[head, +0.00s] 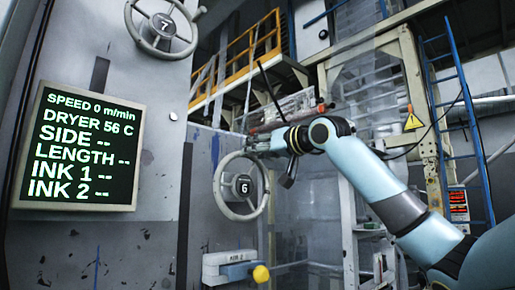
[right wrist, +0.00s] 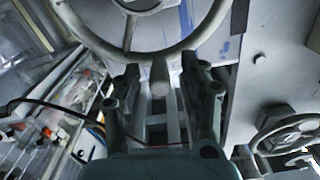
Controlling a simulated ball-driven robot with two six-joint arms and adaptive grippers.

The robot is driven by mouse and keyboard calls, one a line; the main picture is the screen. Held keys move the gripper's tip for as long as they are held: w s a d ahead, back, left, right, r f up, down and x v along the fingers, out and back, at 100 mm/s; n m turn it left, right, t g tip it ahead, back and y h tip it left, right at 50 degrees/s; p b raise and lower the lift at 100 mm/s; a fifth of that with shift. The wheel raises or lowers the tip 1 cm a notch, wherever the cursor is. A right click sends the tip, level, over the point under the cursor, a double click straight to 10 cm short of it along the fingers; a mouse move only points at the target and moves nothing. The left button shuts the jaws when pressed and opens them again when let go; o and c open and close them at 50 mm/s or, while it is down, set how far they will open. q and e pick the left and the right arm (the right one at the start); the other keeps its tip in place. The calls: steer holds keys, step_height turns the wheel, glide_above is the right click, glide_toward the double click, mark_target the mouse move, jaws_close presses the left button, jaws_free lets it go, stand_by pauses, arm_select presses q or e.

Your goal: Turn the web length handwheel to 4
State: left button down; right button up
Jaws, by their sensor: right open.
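A grey handwheel (head: 220,192) with a dark hub reading 6 stands on the machine side in the middle of the head view. Its rim (right wrist: 185,50) crosses the top of the right wrist view. A short grey handle peg (right wrist: 160,75) sticks out from that rim. My right gripper (head: 252,144) is at the top of this wheel. In the right wrist view its two fingers (right wrist: 161,82) are open, one on each side of the peg, with gaps showing. A second handwheel (head: 150,41), hub reading 7, is at the upper left. My left gripper is out of view.
A screen (head: 77,148) at left reads speed 0, dryer 56 C, and dashes for side, length and inks. A box with a yellow knob (head: 261,274) sits below the wheel. A blue ladder (head: 457,75) and yellow railing (head: 250,42) stand behind.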

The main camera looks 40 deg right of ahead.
jaws_close()
stand_by(0.3)
stand_by(0.3)
